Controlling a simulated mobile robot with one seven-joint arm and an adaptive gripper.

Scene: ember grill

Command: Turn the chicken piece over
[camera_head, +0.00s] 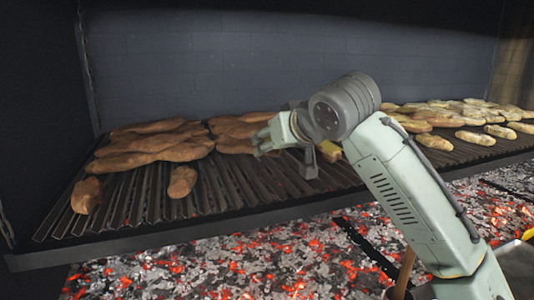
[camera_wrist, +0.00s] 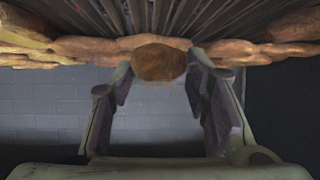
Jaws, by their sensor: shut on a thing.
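A rounded brown chicken piece (camera_wrist: 159,63) shows in the wrist view between the two fingertips of my gripper (camera_wrist: 158,72). The gripper is shut on it, with one finger on either side. In the head view my gripper (camera_head: 262,138) is above the grill, in front of a group of browned pieces (camera_head: 238,132). There I cannot separate the held piece from the pieces behind it. Two other brown pieces lie apart on the front left bars, one at the far left (camera_head: 86,195) and one nearer the middle (camera_head: 182,182).
The ridged grill grate (camera_head: 225,190) spans the hearth, with bare bars at front centre. More browned pieces (camera_head: 150,145) are heaped at back left. Paler pieces (camera_head: 435,142) crowd the right side. Glowing coals (camera_head: 260,265) lie below the front edge. A dark brick wall (camera_head: 220,60) stands behind.

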